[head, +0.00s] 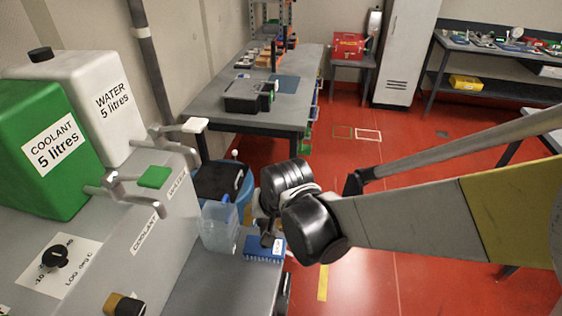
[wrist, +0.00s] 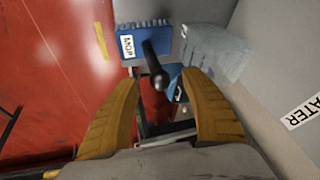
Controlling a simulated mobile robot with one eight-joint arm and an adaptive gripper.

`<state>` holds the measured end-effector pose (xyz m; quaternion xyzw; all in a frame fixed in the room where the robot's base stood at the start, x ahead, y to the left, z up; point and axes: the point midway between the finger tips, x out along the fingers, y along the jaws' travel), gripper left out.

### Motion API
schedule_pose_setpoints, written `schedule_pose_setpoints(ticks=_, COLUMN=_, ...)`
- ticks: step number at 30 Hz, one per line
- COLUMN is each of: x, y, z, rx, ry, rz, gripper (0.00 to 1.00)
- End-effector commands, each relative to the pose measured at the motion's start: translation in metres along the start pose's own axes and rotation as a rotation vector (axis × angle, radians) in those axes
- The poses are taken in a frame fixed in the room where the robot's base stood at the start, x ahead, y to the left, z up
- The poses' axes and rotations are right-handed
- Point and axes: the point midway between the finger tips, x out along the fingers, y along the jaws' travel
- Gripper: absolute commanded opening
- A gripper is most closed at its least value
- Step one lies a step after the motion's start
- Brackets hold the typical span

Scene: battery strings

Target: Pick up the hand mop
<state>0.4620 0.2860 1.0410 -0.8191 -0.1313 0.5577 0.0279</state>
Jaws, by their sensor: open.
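The hand mop (head: 264,247) is a blue block with a fringe of bristles and a white label. It sits on the grey bench top, low centre in the head view. In the wrist view the mop (wrist: 143,42) is at the top, with a "MOP" label and a dark handle (wrist: 152,62) that ends in a round knob. My gripper (wrist: 162,75) has yellow-brown fingers spread wide, with the knob seen between their tips. It holds nothing. I cannot tell how far the knob is from the fingers. In the head view my wrist partly hides the gripper.
A clear plastic jug (head: 219,227) stands close left of the mop; it also shows in the wrist view (wrist: 215,50). Green coolant (head: 45,150) and white water (head: 105,105) containers stand on the grey dispenser. A blue bin (head: 245,188) is behind. Red floor lies beyond the bench edge.

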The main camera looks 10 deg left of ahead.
Motion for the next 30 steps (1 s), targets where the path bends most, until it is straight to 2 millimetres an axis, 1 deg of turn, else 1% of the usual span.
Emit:
schedule_pose_setpoints(ticks=1, x=0.013, y=0.002, z=0.001, rx=0.001, ry=0.000, rz=0.000, gripper=0.55)
schedule_pose_setpoints(ticks=3, x=0.022, y=0.002, z=0.000, rx=0.000, ry=0.000, rz=0.000, gripper=0.55)
schedule_pose_setpoints(ticks=5, x=0.027, y=0.001, z=0.000, rx=0.000, ry=0.000, rz=0.000, gripper=0.55)
schedule_pose_setpoints(ticks=7, x=0.030, y=0.001, z=0.000, rx=0.000, ry=0.000, rz=0.000, gripper=0.55)
schedule_pose_setpoints(ticks=13, x=0.030, y=0.001, z=0.000, rx=0.000, ry=0.000, rz=0.000, gripper=0.55)
schedule_pose_setpoints(ticks=14, x=0.030, y=0.001, z=0.000, rx=0.000, ry=0.000, rz=0.000, gripper=0.50)
schedule_pose_setpoints(ticks=15, x=0.030, y=0.001, z=0.000, rx=0.000, ry=0.000, rz=0.000, gripper=0.38)
schedule_pose_setpoints(ticks=17, x=0.030, y=0.001, z=0.000, rx=0.000, ry=0.000, rz=0.000, gripper=0.20)
schedule_pose_setpoints(ticks=18, x=0.030, y=0.001, z=0.000, rx=0.000, ry=0.000, rz=0.000, gripper=0.07)
schedule_pose_setpoints(ticks=19, x=0.030, y=0.001, z=0.000, rx=0.000, ry=0.000, rz=0.000, gripper=0.00)
schedule_pose_setpoints(ticks=30, x=0.029, y=0.001, z=-0.001, rx=0.000, ry=0.001, rz=0.000, gripper=0.00)
